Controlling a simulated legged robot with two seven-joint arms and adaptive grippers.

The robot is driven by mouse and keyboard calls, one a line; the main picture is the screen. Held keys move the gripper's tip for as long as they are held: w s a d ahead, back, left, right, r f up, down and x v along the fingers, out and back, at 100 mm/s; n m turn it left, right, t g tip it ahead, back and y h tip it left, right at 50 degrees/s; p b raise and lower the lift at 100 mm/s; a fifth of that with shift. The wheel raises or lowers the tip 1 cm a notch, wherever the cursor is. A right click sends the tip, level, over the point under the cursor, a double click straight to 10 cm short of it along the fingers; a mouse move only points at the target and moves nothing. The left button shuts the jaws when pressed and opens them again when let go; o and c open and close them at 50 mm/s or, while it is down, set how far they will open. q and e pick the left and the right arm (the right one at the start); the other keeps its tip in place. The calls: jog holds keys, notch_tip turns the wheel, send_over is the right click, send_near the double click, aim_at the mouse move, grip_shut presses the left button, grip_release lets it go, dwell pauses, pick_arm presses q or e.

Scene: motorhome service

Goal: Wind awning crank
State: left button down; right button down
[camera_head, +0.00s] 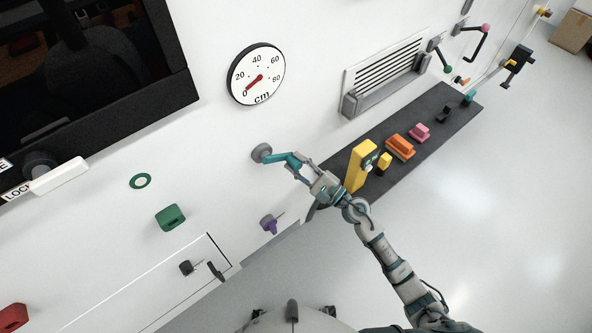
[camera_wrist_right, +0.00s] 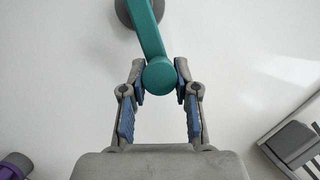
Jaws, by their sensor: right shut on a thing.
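The awning crank is a teal arm (camera_head: 281,159) on a round grey hub (camera_head: 261,153) on the white wall. It also shows in the right wrist view as a teal arm (camera_wrist_right: 149,38) coming down from the hub at the top. My right gripper (camera_head: 302,168) reaches the crank's free end. In the right wrist view its blue-padded fingers (camera_wrist_right: 160,88) are shut around the round teal knob at that end. A round dial (camera_head: 256,74) marked in cm is on the wall above, its red needle near 0. My left gripper is not in view.
A dark shelf (camera_head: 441,121) right of my right arm carries a yellow device (camera_head: 361,166), an orange block (camera_head: 400,146) and other small items. A purple knob (camera_head: 269,223) is below the crank. A vent (camera_head: 386,75) is up right. Open floor lies right.

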jog(key=n, duration=0.1)
jog(key=r+n, duration=0.1)
jog(key=r+n+g, duration=0.1)
jog(key=shift+w+d+r+n, duration=0.1)
jog(key=shift+w+d+n, duration=0.15)
jog(key=shift+n, duration=0.05)
jog(key=shift+w+d+r+n+g+h+p, duration=0.15)
jog(key=shift+r+n+g+p, duration=0.25)
jog(key=shift+n, duration=0.55)
jog(key=shift+s+a+r+n+g+h+p, duration=0.1)
jog(key=shift+r+n+g+h+p, duration=0.1)
jog(key=shift+r+n+g, duration=0.55)
jog(key=shift+f+n+t, duration=0.1)
jog(key=shift+n+t, duration=0.15)
jog(key=shift+n, duration=0.05)
jog(key=c, duration=1.2)
grip_release()
jog(key=o, duration=0.3)
jog(key=shift+w, duration=0.15)
jog(key=shift+o, duration=0.2)
jog(key=shift+a, duration=0.45)
jog(key=v, duration=1.1)
jog(key=shift+d, duration=0.2)
